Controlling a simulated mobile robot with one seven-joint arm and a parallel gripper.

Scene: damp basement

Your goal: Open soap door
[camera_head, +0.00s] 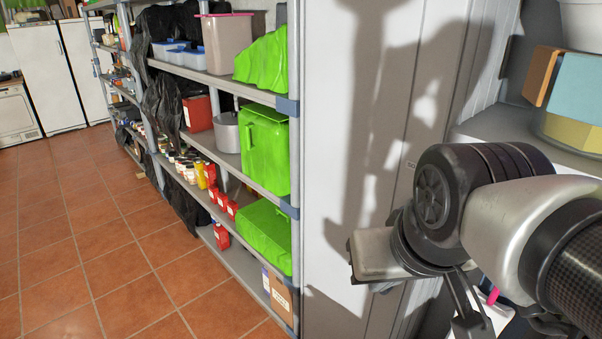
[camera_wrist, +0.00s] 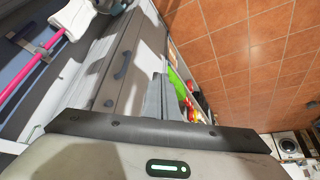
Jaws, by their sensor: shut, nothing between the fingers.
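A tall pale cabinet (camera_head: 345,120) stands in the middle of the head view, with a narrow front edge bearing a small label (camera_head: 410,164) that reads "SO", the rest hidden by my arm. In the wrist view its grey-beige front (camera_wrist: 130,70) runs slantwise and has a dark handle (camera_wrist: 124,65). The door looks shut.
A metal shelf rack (camera_head: 262,182) with green containers stands left of the cabinet. Tiled floor (camera_head: 90,240) lies open at the left. At the right, a shelf (camera_head: 480,125) carries boxes. A pink-handled mop (camera_wrist: 30,75) hangs beside the cabinet in the wrist view.

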